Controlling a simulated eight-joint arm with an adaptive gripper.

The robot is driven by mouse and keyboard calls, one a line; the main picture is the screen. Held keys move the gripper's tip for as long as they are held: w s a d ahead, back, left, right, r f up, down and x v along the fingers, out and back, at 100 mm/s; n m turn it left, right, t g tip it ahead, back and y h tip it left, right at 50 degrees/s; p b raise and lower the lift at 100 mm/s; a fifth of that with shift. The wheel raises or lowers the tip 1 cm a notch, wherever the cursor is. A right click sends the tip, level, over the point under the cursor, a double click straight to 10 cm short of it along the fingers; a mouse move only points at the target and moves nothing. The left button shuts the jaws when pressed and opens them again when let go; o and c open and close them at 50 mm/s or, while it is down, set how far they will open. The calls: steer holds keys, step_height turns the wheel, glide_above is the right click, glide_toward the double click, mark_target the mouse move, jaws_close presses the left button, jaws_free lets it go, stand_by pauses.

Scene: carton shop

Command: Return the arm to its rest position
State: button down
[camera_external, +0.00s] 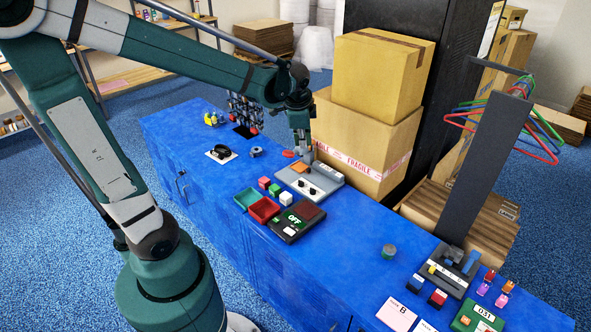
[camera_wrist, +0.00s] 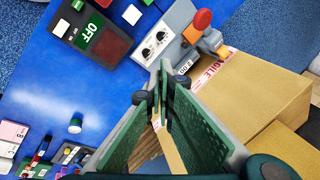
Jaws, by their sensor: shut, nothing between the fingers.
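My arm reaches over the blue bench, with my gripper (camera_external: 304,150) pointing down above the grey control box (camera_external: 322,180), near the stacked cartons. In the wrist view the green fingers of my gripper (camera_wrist: 158,85) converge and hold nothing. The grey control box (camera_wrist: 160,40) with two dark knobs lies beyond the fingertips, with a red round button (camera_wrist: 203,19) and an orange part (camera_wrist: 193,34) beside it. I cannot tell from these views whether the fingertips touch anything.
Two stacked cartons (camera_external: 370,150) stand close to the right of my gripper. A dark post (camera_external: 485,165) with hangers is farther right. A panel reading OFF (camera_external: 297,221), a red tray (camera_external: 263,210) and small blocks lie in front. The bench's front middle (camera_external: 340,250) is clear.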

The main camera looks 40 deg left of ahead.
steer(key=s+r+n+t+h, duration=0.1)
steer(key=s+r+n+t, duration=0.2)
steer(key=s+n, duration=0.6)
steer(key=shift+s+d+r+t+h, duration=0.2)
steer(key=shift+s+d+t+h, duration=0.2)
steer(key=shift+s, duration=3.55)
